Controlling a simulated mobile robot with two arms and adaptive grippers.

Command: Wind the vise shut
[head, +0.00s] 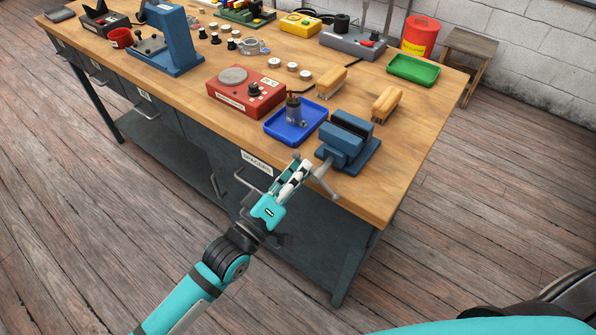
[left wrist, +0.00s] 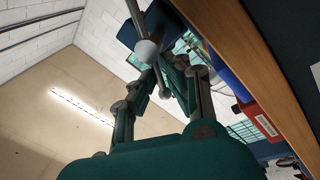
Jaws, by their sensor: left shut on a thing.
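The blue vise (head: 368,150) stands at the front right corner of the wooden workbench. A dark strip runs between its jaws; I cannot tell how wide the gap is. Its grey bar handle (head: 327,186) sticks out past the bench's front edge, tilted. My left gripper (head: 301,164) is at the handle's upper left end, in front of the bench edge, and is shut on it. In the left wrist view, a round pale knob (left wrist: 147,51) on the bar shows beside the fingers (left wrist: 172,62), with the vise's blue body (left wrist: 158,18) behind. The exact contact is hidden. My right gripper is out of view.
A blue tray (head: 275,131) holding a dark metal part sits just left of the vise. Two wooden brushes (head: 388,103), a red device (head: 240,98) and a green tray (head: 413,70) are nearby. The bench top (head: 425,140) right of the vise is clear.

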